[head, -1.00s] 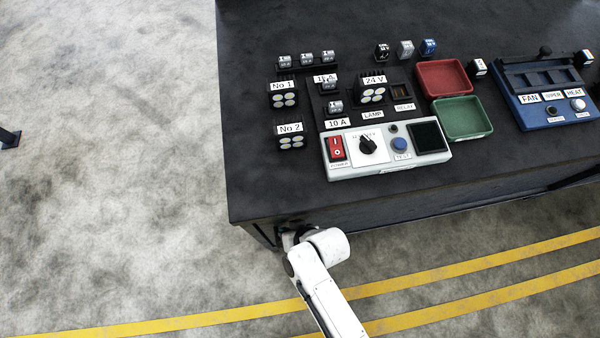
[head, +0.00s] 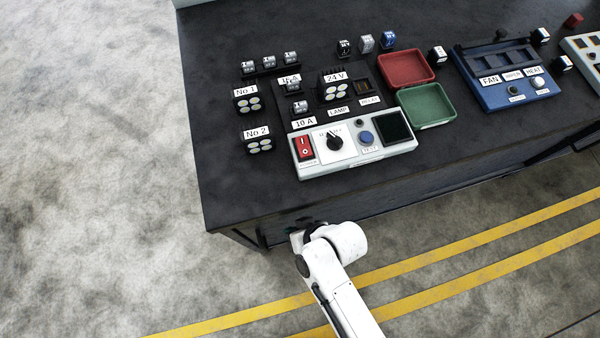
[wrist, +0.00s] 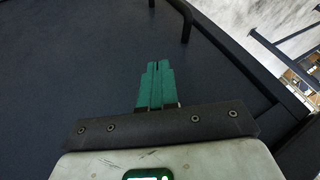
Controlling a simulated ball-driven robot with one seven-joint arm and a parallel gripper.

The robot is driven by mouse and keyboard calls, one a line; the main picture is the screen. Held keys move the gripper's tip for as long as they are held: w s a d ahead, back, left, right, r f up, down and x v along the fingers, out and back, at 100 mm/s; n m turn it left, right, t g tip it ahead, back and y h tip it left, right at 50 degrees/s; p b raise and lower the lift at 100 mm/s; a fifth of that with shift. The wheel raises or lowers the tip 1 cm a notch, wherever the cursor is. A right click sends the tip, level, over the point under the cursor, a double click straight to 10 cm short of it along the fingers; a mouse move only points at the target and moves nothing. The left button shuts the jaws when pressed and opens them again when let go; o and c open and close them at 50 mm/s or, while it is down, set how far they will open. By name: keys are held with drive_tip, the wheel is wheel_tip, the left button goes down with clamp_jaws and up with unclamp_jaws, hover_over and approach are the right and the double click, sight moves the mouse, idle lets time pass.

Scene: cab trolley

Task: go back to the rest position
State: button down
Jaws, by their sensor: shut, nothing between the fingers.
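My gripper (wrist: 157,85) shows in the wrist view with its two green fingers together and nothing between them. A dark surface fills most of the view beyond the fingertips. In the head view my white arm (head: 340,270) stands in front of the table's front edge, near its left corner. My gripper is hidden in the head view behind the arm's end and the table edge. The dark table (head: 230,190) carries the test panel and parts, and my arm is apart from all of them.
On the table are a white panel (head: 365,164) with a red switch and a black knob, a red tray (head: 405,68), a green tray (head: 428,104), and a blue panel (head: 515,96). Several small modules stand at the back. The floor left of the table is clear.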

drive_tip(key=s+d+r+m+h, duration=0.2)
drive_tip(key=d+r, duration=0.2)
drive_tip(key=d, duration=0.6)
drive_tip(key=s+d+r+m+g+h, duration=0.1)
drive_tip(key=d+r, duration=0.4)
drive_tip(key=d, duration=0.5)
drive_tip(key=s+d+r+m+h, duration=0.2)
drive_tip(key=s+d+r+h, duration=0.1)
drive_tip(key=d, duration=0.7)
drive_tip(key=shift+s+d+r+m+h, duration=0.3)
drive_tip(key=shift+s+r+m, duration=0.15)
drive_tip(key=shift+r, duration=0.45)
